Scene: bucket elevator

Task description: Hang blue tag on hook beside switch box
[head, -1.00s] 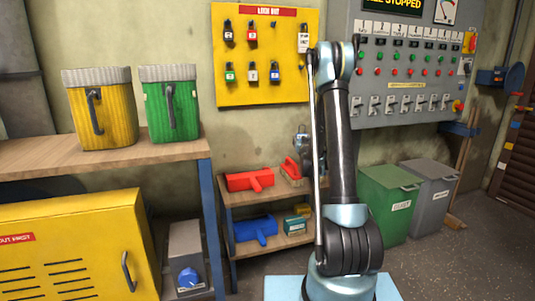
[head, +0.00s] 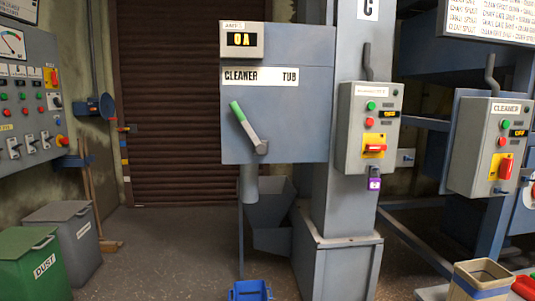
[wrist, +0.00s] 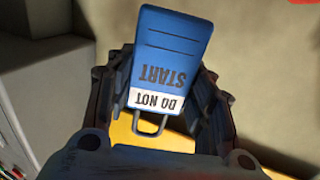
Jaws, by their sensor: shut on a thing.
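My gripper (wrist: 166,90) shows in the wrist view, its dark fingers on both sides of a blue tag (wrist: 172,45). It is shut on the tag. The tag reads "DO NOT START" upside down, with a white band and a wire loop at the picture's lower side. A grey switch box (head: 353,130) with a purple padlock below it is on the column in the head view. Another switch box (head: 465,150), labelled "CLEANER", stands at right. A grey curved piece rises above each box; I cannot tell whether either is a hook. My gripper is outside the head view.
A grey cabinet (head: 290,110) with a green-handled lever stands left of the column. A blue bucket (head: 250,291) is on the floor below. Green (head: 30,262) and grey (head: 72,235) bins stand at left. A tan bin (head: 482,277) is at lower right. Open floor lies between.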

